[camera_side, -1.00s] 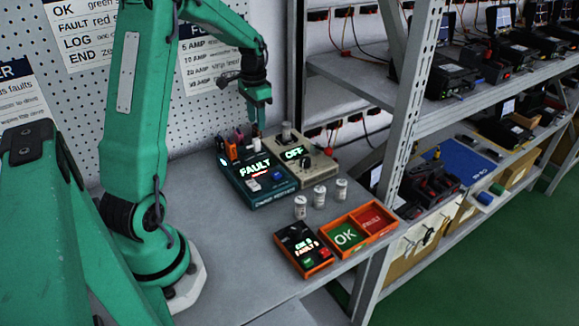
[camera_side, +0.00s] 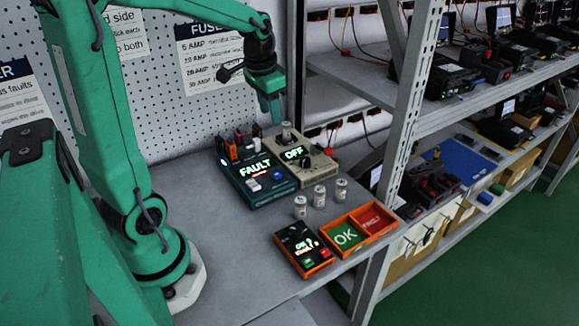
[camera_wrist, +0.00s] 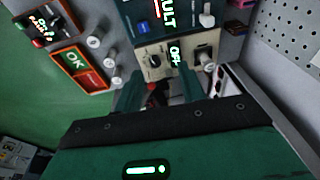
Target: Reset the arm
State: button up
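My gripper (camera_side: 271,108) hangs over the back of the bench, above the beige unit that reads OFF (camera_side: 305,168). In the wrist view my gripper (camera_wrist: 160,86) shows two green fingers set apart with nothing between them. The dark teal unit (camera_side: 258,187) with a lit FAULT display stands left of the beige unit. A small white cylinder (camera_side: 286,133) stands on the beige unit's top. Several coloured pieces sit along the teal unit's back edge.
Several white cylinders (camera_side: 320,195) stand in front of the units. An orange tray (camera_side: 362,242) has green OK and red FAULT compartments, both empty. A dark counter box (camera_side: 303,250) sits beside it. A metal shelf post (camera_side: 409,100) rises at the right. The pegboard wall stands behind.

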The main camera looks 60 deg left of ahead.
jog(key=s+d+r+t, duration=0.3)
jog(key=s+d, duration=0.9)
jog(key=d, duration=0.2)
jog(key=shift+s+d+r+t+h, duration=0.2)
jog(key=shift+t+h, duration=0.1)
jog(key=shift+h, duration=0.1)
dwell(1.5)
